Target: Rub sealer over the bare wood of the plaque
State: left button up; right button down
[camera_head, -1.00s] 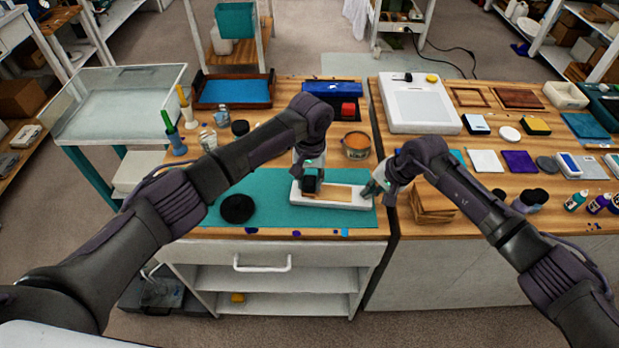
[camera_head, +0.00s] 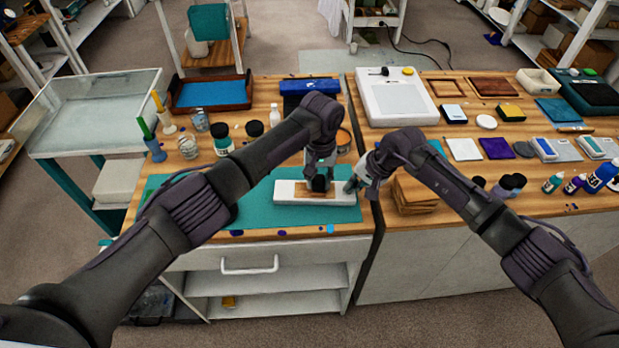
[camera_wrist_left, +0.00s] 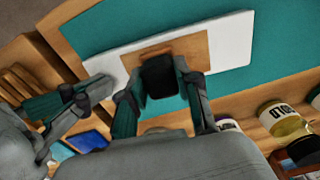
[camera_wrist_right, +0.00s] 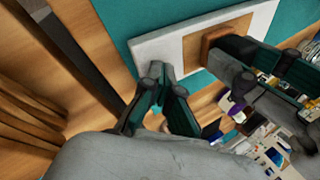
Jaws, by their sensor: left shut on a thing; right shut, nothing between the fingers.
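The wooden plaque (camera_head: 300,188) lies on a long white board (camera_head: 285,198) on the teal mat. My left gripper (camera_wrist_left: 160,80) is shut on a black pad (camera_wrist_left: 158,75), held at the plaque's face; the pad hides part of the wood. Whether it presses on the wood I cannot tell. The plaque also shows in the right wrist view (camera_wrist_right: 194,55), with light brown wood on its visible part. My right gripper (camera_head: 353,187) is shut and empty at the right end of the white board, apparently against its edge.
The teal mat (camera_head: 250,213) is mostly clear in front of the board. A stack of wooden pieces (camera_head: 414,197) stands close right of my right gripper.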

pick_arm(q)
jog(key=shift+s+d+r, duration=0.1)
jog(key=shift+d, duration=2.5)
jog(key=shift+a, duration=0.1)
jog(key=shift+a+f, duration=0.15)
jog(key=shift+a, duration=1.95)
jog(key=shift+a+f, duration=0.15)
jog(key=shift+a, duration=1.95)
jog(key=shift+a+r, duration=0.1)
jog(key=shift+a, duration=1.65)
jog(key=shift+r, duration=0.1)
jog(key=shift+d, duration=0.1)
jog(key=shift+d+r, duration=0.15)
jog(key=shift+d, duration=1.95)
jog(key=shift+d+f, duration=0.2)
jog(key=shift+d, duration=3.6)
